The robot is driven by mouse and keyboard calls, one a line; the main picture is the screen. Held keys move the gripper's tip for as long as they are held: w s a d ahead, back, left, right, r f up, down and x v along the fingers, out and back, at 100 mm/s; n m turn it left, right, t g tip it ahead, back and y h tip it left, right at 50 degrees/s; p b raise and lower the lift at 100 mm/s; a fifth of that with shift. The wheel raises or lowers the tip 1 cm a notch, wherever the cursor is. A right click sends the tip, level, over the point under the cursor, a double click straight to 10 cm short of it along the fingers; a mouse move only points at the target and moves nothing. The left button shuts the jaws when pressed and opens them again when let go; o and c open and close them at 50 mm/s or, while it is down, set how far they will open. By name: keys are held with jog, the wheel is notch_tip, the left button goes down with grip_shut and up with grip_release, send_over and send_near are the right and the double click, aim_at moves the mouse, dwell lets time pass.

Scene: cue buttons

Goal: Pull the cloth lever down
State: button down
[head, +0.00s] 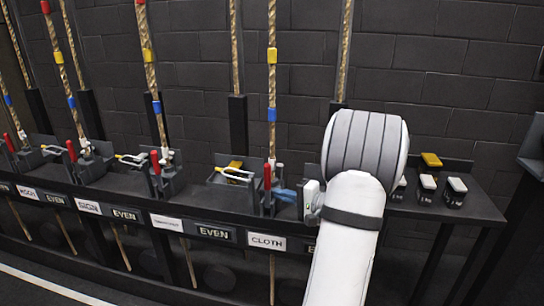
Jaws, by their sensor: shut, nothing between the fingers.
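The CLOTH label (268,241) is on the front of the dark rail. Above it stands the cloth lever with a red handle (267,176), upright beside a rope (272,130) with yellow and blue bands. My gripper (282,195) shows as a small blue-grey shape just right of the lever's lower part, pointing left. It is shut with nothing held. Whether it touches the lever, I cannot tell. My white arm hides the rail to the right of the CLOTH label.
More red-handled levers (155,162) and ropes stand in a row to the left. A yellow-white bar (233,173) lies on the rail left of the cloth lever. Several small blocks (428,182) sit at the right end. A dark brick wall (440,80) is close behind.

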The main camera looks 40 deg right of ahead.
aim_at(268, 187)
jog(key=s+d+r+m+t+h, duration=0.1)
jog(key=d+t+h, duration=0.1)
jog(key=d, duration=0.4)
jog(key=shift+s+r+m, duration=0.25)
jog(key=shift+s+m, duration=0.05)
jog(key=shift+s, duration=0.05)
jog(key=shift+w, duration=0.15)
jog(key=x, duration=0.9)
jog(key=shift+w, duration=0.4)
